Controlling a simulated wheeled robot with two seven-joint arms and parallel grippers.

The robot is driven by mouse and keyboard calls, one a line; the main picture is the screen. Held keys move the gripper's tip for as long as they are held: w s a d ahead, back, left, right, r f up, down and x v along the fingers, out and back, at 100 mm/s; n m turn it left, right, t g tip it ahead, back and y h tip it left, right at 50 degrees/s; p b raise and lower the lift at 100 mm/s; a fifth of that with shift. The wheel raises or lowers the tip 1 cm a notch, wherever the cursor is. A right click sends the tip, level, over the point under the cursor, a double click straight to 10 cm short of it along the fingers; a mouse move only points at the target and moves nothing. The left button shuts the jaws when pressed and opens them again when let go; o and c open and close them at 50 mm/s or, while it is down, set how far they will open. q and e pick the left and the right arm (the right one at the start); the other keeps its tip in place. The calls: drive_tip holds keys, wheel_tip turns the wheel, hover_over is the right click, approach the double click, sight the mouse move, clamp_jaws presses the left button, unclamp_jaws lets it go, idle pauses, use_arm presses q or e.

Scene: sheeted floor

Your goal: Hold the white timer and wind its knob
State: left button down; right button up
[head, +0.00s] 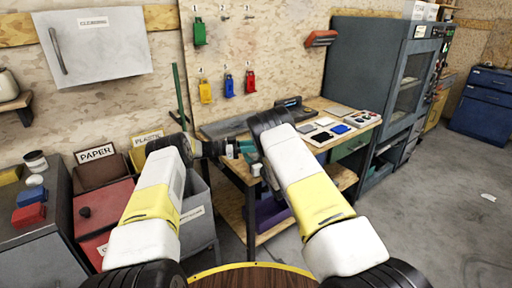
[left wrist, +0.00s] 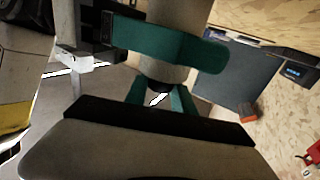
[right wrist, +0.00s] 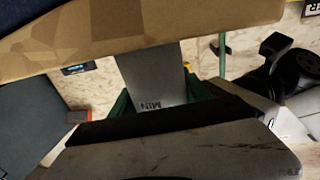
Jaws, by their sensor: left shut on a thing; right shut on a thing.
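The white timer (head: 231,151) shows only in part between my two grippers, in front of the wooden workbench. In the right wrist view its pale face (right wrist: 150,72) bears the letters MIN and sits between the green fingers of my right gripper (right wrist: 158,103), which is shut on it. My left gripper (left wrist: 158,103) is shut at the dark lower end of the pale timer body (left wrist: 160,74), where the knob seems to be. The fingers hide most of the knob. A green finger crosses the body in the left wrist view.
The workbench (head: 350,133) with small flat items stands behind my grippers. Labelled PAPER and PLASTIC bins (head: 103,172) stand at left. Open floor (head: 440,220) lies at right.

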use_arm(q)
drive_tip(key=shift+s+m+g, duration=0.15)
drive_tip(key=shift+m+g, duration=0.25)
drive_tip(key=shift+g, duration=0.3)
drive_tip(key=c, duration=1.3)
unclamp_jaws()
drive_tip(key=shift+c, duration=0.2)
drive_tip(key=a, duration=0.7)
drive_tip(key=shift+s+a, duration=0.2)
drive_tip(key=shift+s, duration=0.1)
drive_tip(key=shift+o, duration=0.4)
